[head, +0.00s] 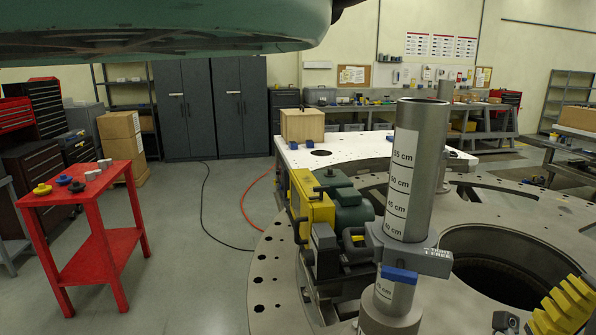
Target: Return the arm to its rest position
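I see no part that I can make out as my gripper or my arm in the head view. Whether the gripper is open or shut does not show. The large round metal plate (262,312) with holes along its rim fills the right foreground. A grey upright column (420,150) with a white height scale stands on it, with a grey collar and a blue piece low on it. A yellow and green machine unit (312,205) sits beside the column on the left.
A red table (100,178) with small round parts stands at the left. A large pale green body (160,30) hangs overhead at upper left. A round opening (510,270) lies right of the column. A yellow ribbed piece (565,308) is at bottom right. The floor between table and plate holds cables.

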